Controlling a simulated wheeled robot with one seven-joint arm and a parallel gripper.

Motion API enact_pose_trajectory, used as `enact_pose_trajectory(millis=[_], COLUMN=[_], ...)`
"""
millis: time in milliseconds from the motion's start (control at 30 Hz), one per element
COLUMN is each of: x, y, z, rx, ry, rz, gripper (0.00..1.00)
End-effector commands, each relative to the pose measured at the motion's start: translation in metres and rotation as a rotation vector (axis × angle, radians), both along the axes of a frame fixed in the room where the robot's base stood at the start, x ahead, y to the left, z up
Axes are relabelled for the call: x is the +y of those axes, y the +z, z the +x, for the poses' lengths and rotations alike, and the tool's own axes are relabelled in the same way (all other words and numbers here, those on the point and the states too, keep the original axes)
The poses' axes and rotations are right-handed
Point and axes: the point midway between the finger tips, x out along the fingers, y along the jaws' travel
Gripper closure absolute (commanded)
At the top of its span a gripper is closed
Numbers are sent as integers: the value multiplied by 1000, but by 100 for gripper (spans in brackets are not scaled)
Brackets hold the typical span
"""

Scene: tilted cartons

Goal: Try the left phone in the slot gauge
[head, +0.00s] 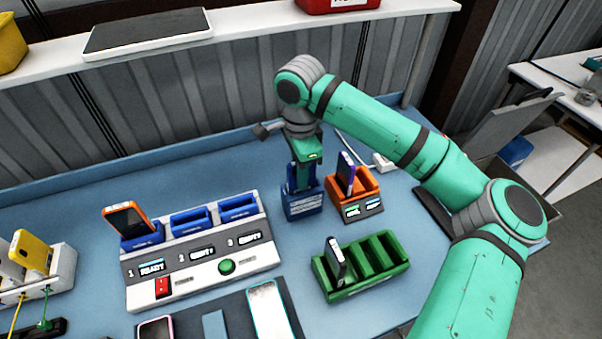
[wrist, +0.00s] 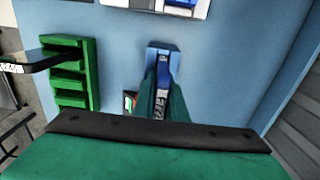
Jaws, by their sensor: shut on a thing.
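My gripper (head: 303,164) points down over a small blue box with a white label (head: 304,205) at the back of the blue table. It is shut on a narrow dark blue piece at the box. The fingers (wrist: 164,94) hide most of this piece, so I cannot tell if it is a phone or part of the box. The box's far end (wrist: 158,46) shows beyond them. I cannot tell which holder is the slot gauge. A dark phone (head: 335,262) stands tilted in the left slot of a green rack (head: 375,283). A purple phone (head: 346,172) leans in an orange holder (head: 360,204).
A grey console (head: 200,263) has several blue docks; an orange phone (head: 126,219) stands in the left one. A yellow phone (head: 31,250) stands at far left. A dark mat (head: 237,316) at the front holds flat phones. Bare table lies between console and green rack.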

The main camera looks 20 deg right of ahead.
Motion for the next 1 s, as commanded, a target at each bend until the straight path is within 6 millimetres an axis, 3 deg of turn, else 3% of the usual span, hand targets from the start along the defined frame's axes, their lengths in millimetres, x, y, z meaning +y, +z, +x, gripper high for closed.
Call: enact_pose_trajectory(millis=[1000], x=[-2], y=[-10], z=[0], rx=[0], ry=[-2], rz=[0], gripper=[100])
